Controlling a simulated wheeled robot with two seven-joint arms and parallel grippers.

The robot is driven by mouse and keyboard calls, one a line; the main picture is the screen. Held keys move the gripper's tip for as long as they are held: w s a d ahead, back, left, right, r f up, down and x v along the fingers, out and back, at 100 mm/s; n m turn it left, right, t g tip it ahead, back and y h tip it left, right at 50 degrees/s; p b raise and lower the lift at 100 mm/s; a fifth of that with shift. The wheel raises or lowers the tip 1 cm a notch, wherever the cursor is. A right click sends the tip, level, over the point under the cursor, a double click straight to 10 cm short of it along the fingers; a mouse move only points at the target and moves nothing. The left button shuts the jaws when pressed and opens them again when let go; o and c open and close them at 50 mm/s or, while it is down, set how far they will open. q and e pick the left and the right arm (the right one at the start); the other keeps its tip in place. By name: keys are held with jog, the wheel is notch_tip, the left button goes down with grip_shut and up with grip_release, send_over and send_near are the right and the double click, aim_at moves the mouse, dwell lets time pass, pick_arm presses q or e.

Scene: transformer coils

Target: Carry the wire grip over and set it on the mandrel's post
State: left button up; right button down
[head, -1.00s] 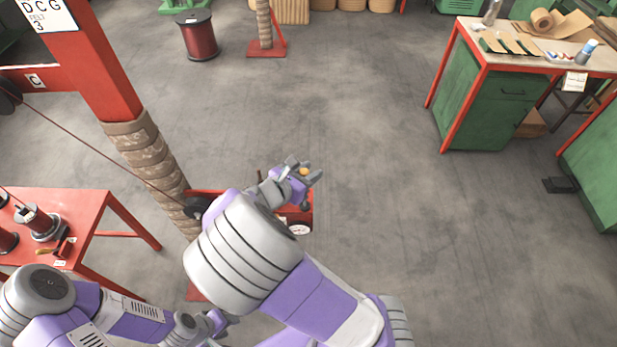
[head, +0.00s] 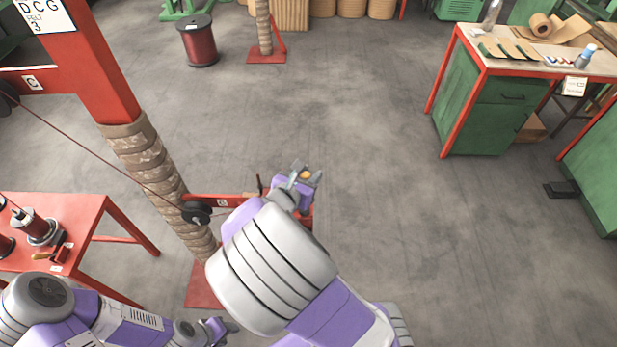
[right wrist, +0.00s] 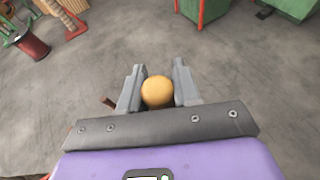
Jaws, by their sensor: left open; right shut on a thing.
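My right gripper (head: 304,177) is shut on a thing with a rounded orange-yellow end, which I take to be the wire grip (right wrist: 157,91). In the right wrist view it sits between the two grey fingers (right wrist: 158,85), and the rest of it is hidden. In the head view the gripper is held out over the red frame, right of the wrapped column (head: 150,170). A thin dark upright peg (head: 259,185) stands left of the gripper; I cannot tell whether it is the mandrel's post. My left gripper (head: 222,328) is open and low at the bottom edge.
A red bar (head: 222,201) runs from the column behind my right arm, with a dark pulley (head: 196,213) on the line. A red table (head: 85,215) with spools stands at left. A green bench (head: 500,110) stands at right. The middle floor is clear.

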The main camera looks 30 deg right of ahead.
jog(key=n+t+y+b, duration=0.1)
jog(key=n+t+y, duration=0.1)
jog(key=shift+f+n+b, duration=0.15)
jog(key=shift+n+b, duration=0.2)
jog(key=shift+n, duration=0.05)
jog(key=shift+n+t+y, duration=0.3)
jog(key=shift+t+y, duration=0.1)
jog(key=shift+t, duration=0.1)
jog(key=shift+n+t+y, duration=0.3)
jog(key=shift+y, duration=0.1)
jog(key=shift+r+n+b, duration=0.2)
jog(key=shift+n+b, duration=0.1)
jog(key=shift+b, duration=0.5)
jog(key=shift+f+n+t+y+b, duration=0.15)
jog(key=shift+n+t+y+b, duration=0.2)
jog(key=shift+y, duration=0.15)
jog(key=shift+d, duration=0.1)
